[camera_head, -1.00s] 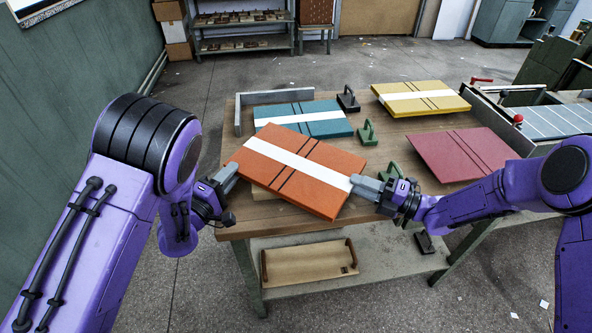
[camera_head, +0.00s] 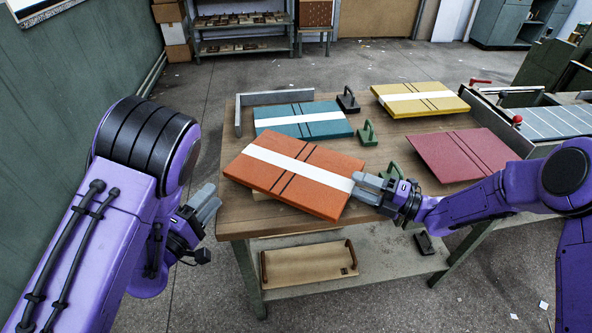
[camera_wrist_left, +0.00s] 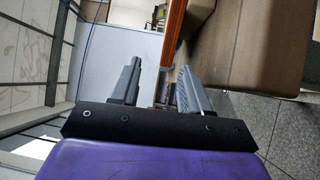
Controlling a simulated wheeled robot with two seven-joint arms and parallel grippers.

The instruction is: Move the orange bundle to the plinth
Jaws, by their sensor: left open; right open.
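The orange bundle (camera_head: 293,184), a flat board stack with a white band and dark straps, lies on the near part of the wooden table. In the left wrist view the bundle's orange edge (camera_wrist_left: 173,35) shows beyond and between the open fingers. My right gripper (camera_head: 360,186) is open at the bundle's right edge; its fingertips overlap the edge in view, and contact is unclear.
Teal (camera_head: 310,128), yellow (camera_head: 430,88) and red (camera_head: 455,155) bundles lie behind and right on the table (camera_head: 232,222). Dark (camera_head: 347,100) and green (camera_head: 367,133) handled blocks stand between them. A low grey wall (camera_head: 275,97) edges the back left. A wooden tray (camera_head: 310,263) lies on the shelf below.

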